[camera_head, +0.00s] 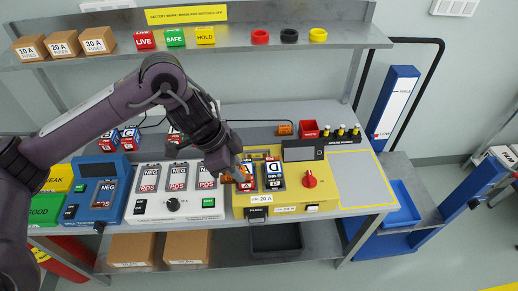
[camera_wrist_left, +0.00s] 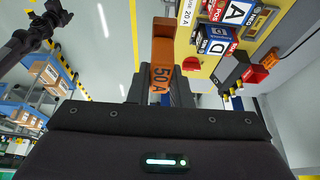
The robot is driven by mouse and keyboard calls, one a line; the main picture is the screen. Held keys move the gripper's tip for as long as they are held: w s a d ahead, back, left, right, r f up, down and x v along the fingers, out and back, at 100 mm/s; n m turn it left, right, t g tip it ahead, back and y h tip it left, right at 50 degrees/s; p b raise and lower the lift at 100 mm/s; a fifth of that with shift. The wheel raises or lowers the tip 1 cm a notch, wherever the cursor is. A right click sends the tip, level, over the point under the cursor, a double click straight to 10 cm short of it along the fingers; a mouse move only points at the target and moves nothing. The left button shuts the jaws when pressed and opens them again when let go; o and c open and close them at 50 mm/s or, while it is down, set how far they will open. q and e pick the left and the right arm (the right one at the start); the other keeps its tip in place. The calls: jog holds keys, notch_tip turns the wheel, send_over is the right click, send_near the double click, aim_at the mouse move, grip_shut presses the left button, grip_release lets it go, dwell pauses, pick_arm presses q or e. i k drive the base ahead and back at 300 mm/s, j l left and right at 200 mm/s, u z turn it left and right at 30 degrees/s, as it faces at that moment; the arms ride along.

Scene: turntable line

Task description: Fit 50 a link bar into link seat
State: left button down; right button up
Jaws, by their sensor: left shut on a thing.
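My left gripper (camera_head: 238,176) is shut on an orange link bar marked 50 A. In the wrist view the bar (camera_wrist_left: 162,60) stands out from between the jaws (camera_wrist_left: 160,98), its marking facing the camera. In the head view the gripper is at the left part of the yellow panel (camera_head: 326,200), beside the battery block A (camera_head: 247,175), and hides most of the bar. A white 20 A label (camera_head: 260,198) is on the panel's front. I cannot make out the link seat; the gripper may cover it.
Battery block D (camera_head: 274,172) and a red knob (camera_head: 310,179) stand close right of the gripper. A white panel (camera_head: 175,205) is to the left. A shelf (camera_head: 220,54) with boxes runs above. The yellow-outlined area (camera_head: 360,178) at the right is clear.

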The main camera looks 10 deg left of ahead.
aim_at(297, 156)
jog(key=i, duration=0.85)
